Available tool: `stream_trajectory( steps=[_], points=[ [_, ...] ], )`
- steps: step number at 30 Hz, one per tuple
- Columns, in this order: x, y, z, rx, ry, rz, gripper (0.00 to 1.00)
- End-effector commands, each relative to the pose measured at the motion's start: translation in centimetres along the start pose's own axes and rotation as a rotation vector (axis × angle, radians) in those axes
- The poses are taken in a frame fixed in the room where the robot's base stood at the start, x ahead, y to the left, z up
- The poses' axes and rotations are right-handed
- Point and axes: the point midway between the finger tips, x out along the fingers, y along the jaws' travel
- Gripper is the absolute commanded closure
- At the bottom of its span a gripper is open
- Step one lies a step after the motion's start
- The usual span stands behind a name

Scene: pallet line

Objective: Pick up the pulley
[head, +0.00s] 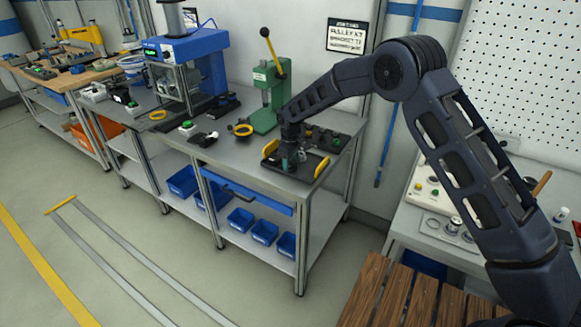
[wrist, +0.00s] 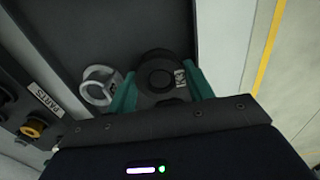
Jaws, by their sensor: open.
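A dark round part that looks like the pulley (wrist: 158,75), with a raised hub and a small pale label at its side, lies on the dark tray (wrist: 150,25) in the wrist view. My gripper (wrist: 161,90) is open, with one teal finger on each side of this part. Whether the fingers touch it I cannot tell. In the head view my gripper (head: 288,163) is low over the black tray with yellow handles (head: 321,167), and it hides the part there.
A silver ring-shaped part (wrist: 99,85) lies just left of the left finger. Blue bins (head: 240,219) sit on the lower shelf.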

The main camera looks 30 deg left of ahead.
Motion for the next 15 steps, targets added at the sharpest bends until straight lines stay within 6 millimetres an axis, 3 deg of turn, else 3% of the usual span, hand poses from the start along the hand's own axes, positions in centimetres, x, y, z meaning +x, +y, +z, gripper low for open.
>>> stream_trajectory(
  steps=[4,9,15],
  points=[
    [-0.03,0.01,0.01,0.0,0.0,0.0,0.5],
    [-0.03,0.02,0.01,0.001,0.0,0.0,0.8],
    [-0.09,0.03,0.0,0.001,0.0,0.0,0.8]
  ],
)
